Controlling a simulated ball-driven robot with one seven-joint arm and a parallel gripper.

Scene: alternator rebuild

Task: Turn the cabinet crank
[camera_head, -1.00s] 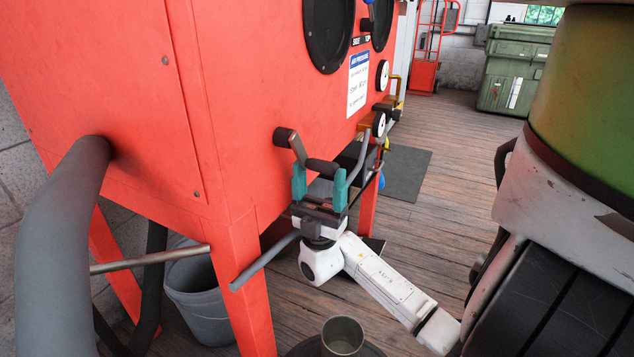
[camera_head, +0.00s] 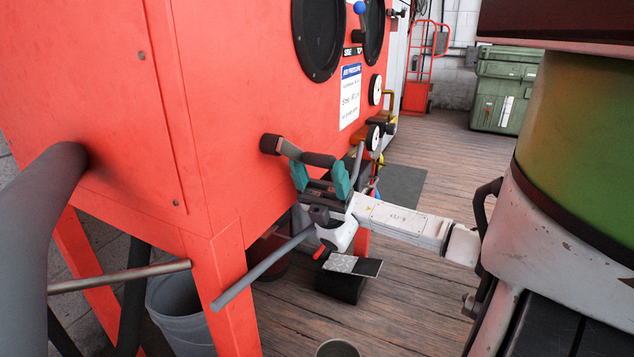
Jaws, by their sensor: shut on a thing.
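The red cabinet (camera_head: 225,110) fills the left and middle of the view. Its crank has a dark hub (camera_head: 270,144) on the cabinet face, a grey-brown crank arm (camera_head: 289,149) slanting slightly down to the right, and a dark handle (camera_head: 318,159). My gripper (camera_head: 321,174), with teal fingers, comes from below and is shut on the handle, one finger toward each end. The fingers partly hide the handle. My white arm reaches in from the right, below the crank.
Gauges (camera_head: 374,137) and fittings sit on the cabinet face right of the crank. A grey bar (camera_head: 262,268) slants below my gripper. A foot pedal (camera_head: 350,275), a grey bucket (camera_head: 180,305) and a metal cup (camera_head: 338,349) stand low.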

